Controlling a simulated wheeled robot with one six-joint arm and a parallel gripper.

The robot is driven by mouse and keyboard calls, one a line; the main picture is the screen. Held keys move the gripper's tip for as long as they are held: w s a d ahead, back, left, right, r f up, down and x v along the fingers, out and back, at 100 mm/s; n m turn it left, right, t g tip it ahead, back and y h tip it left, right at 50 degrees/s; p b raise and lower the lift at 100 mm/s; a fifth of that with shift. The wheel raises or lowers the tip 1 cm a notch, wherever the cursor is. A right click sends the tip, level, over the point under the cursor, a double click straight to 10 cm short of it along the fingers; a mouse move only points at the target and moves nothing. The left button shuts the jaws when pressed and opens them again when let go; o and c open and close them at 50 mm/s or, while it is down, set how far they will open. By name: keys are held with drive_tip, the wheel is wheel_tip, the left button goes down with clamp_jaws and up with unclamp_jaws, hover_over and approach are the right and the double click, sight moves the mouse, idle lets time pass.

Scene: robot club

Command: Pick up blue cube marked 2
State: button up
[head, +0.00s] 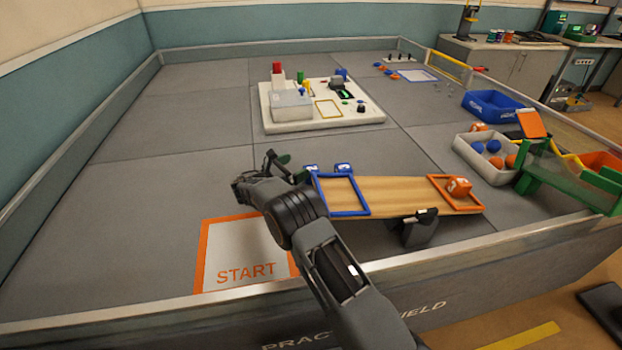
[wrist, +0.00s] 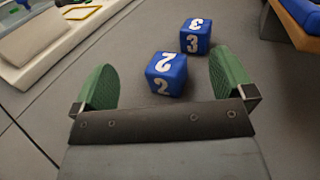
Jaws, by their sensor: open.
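The blue cube marked 2 (wrist: 166,75) stands on the grey floor in the wrist view, between the lines of my two green fingers and apart from both. A second blue cube, marked 3 (wrist: 195,37), stands just beyond it to the right. In the head view the cube marked 2 (head: 312,169) appears to be the left one of the pair, with the cube marked 3 (head: 343,169) at its right. My gripper (wrist: 162,66) is open and empty. In the head view my gripper (head: 264,169) is left of both cubes, partly hidden by my arm.
A wooden plank (head: 395,190) with a blue frame (head: 364,201) and an orange frame (head: 474,202) lies just in front of the cubes. An orange cube (head: 459,187) sits in the orange frame. A white board (head: 275,124) with parts stands behind. Floor at left is clear.

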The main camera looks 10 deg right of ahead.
sight(312, 169)
wheel_tip(312, 169, down, 5)
drive_tip(key=shift+r+b, duration=0.2)
drive_tip(key=shift+b, duration=0.2)
drive_tip(key=shift+b+x, duration=0.55)
drive_tip(key=shift+x, duration=3.2)
drive_tip(key=c, duration=0.9)
